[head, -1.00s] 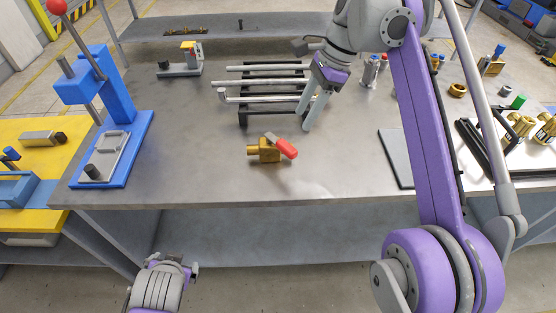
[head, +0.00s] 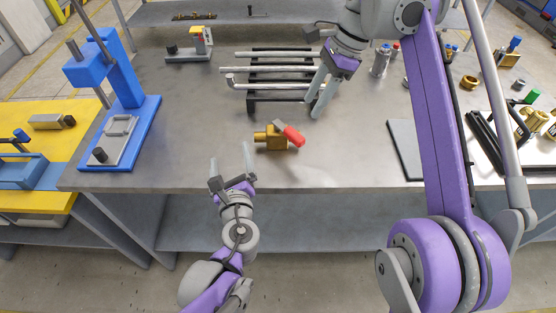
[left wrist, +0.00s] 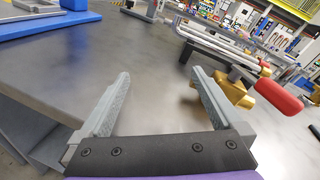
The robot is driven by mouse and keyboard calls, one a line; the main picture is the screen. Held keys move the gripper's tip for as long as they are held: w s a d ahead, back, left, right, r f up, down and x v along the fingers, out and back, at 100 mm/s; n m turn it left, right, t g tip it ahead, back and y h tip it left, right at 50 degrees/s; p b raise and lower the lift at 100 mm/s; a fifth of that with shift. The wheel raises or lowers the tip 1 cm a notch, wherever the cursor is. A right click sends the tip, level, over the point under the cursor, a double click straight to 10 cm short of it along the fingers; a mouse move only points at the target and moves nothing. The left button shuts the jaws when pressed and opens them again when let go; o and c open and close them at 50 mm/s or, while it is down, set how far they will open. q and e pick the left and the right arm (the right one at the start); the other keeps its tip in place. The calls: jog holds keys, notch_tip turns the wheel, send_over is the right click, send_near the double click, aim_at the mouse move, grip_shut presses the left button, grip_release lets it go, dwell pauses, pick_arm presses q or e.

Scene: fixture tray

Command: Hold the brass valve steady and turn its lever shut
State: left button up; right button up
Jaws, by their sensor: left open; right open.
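The brass valve (head: 270,140) lies on the grey workbench, its red-gripped lever (head: 293,135) pointing to the right. In the left wrist view the valve body (left wrist: 236,92) is just right of the right finger, with the red lever grip (left wrist: 280,96) further right. My left gripper (head: 230,166) is open and empty at the bench's front edge, left of and nearer than the valve; it also shows in the left wrist view (left wrist: 158,92). My right gripper (head: 320,96) is open, behind and to the right of the valve, by the pipe rack. Neither gripper touches the valve.
A rack of grey pipes (head: 270,84) stands behind the valve. A blue press (head: 128,125) stands at the left. A flat grey plate (head: 404,150) and a black tray (head: 482,145) lie at the right. Bare bench surrounds the valve's left side.

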aim_at(278, 135)
pick_arm(q)
jog(key=d+m+h, duration=0.1)
jog(key=d+m, duration=0.1)
jog(key=d, duration=0.2)
jog(key=d+m+t+h, duration=0.1)
jog(key=d+m, duration=0.1)
jog(key=d, duration=0.1)
jog(key=d+m, duration=0.2)
jog(key=d, duration=0.2)
jog(key=shift+s+d+m+t+h, duration=0.25)
jog(key=shift+d+m+t+h, duration=0.05)
jog(key=shift+d+m+h, duration=0.1)
jog(key=w, duration=1)
jog(key=shift+w+a, duration=0.2)
jog(key=shift+w, duration=0.1)
grip_shut()
